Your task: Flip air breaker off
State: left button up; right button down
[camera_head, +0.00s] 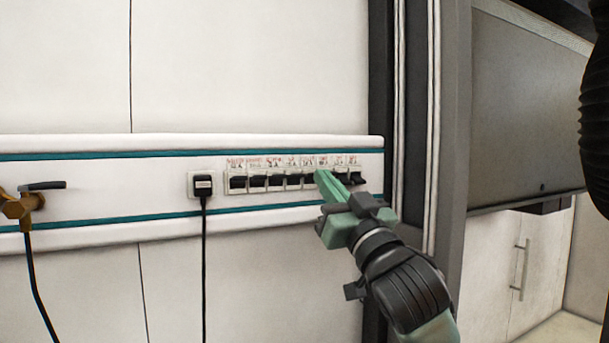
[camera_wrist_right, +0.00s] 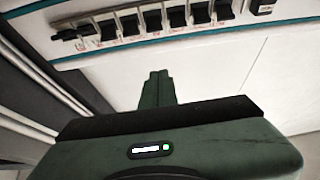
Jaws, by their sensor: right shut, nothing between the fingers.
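A row of breakers (camera_head: 271,182) with black switches sits on the white wall rail; the small red labels above them are too blurred to read, so I cannot tell which is air. The row also shows upside down in the right wrist view (camera_wrist_right: 163,18). The rightmost switch (camera_head: 357,178) looks tilted differently from the others; it is at the left end in the wrist view (camera_wrist_right: 72,33). My right gripper (camera_head: 324,178) is shut and empty, its green fingertips in front of the right part of the row, hiding some switches. In the wrist view its fingers (camera_wrist_right: 157,76) point towards the row; contact cannot be told.
A black plug (camera_head: 203,186) with a hanging cable is left of the breakers. A brass valve (camera_head: 22,204) with a dark lever and hose is at the far left. Grey frame posts (camera_head: 452,130) stand right of the rail. A black ribbed shape (camera_head: 596,120) fills the right edge.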

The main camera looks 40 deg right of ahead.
aim_at(303, 173)
jog(key=p+x, duration=0.6)
jog(key=x, duration=0.5)
jog(key=shift+s+a+f, duration=0.1)
jog(key=shift+f, duration=2.15)
